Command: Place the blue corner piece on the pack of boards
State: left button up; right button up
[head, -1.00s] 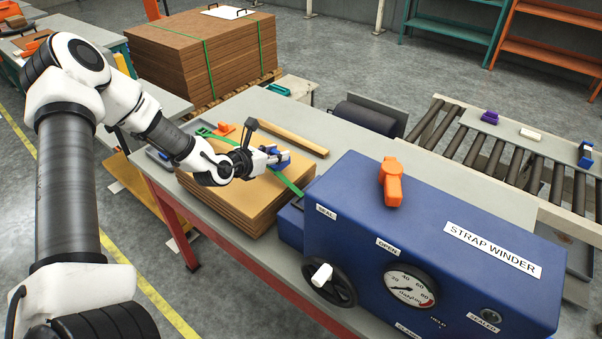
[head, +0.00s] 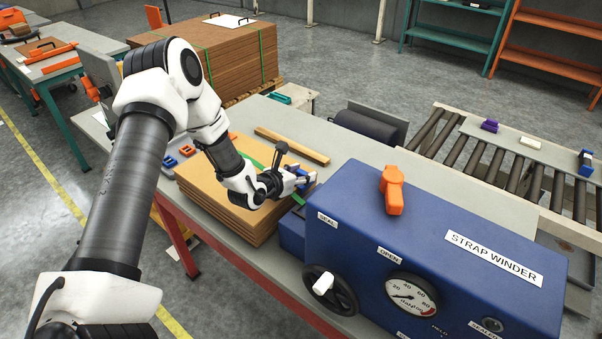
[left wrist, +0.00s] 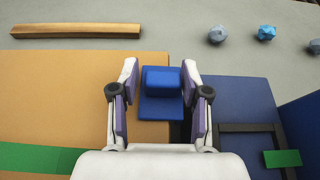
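The blue corner piece (left wrist: 161,88) sits between the fingers of my left gripper (left wrist: 160,80), which look closed against its sides. In the head view the piece (head: 302,178) is partly hidden by my left gripper (head: 300,179). It is at the right edge of the pack of boards (head: 212,188), near the strap winder. In the left wrist view it overlaps the right edge of the pack (left wrist: 70,95); I cannot tell whether it touches the boards. A green strap (left wrist: 30,158) lies across the pack. My right gripper is not in view.
The blue strap winder (head: 430,235) stands close at the right of the pack. A wooden bar (head: 292,145) lies behind it. More blue and orange pieces (head: 187,150) lie at its left. A roller conveyor (head: 490,155) is at the right.

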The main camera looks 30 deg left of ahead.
pick_arm(q)
jog(key=shift+r, duration=0.15)
jog(key=p+v, duration=0.2)
jog(key=v, duration=1)
jog(key=shift+a+r, duration=0.1)
dwell(1.0)
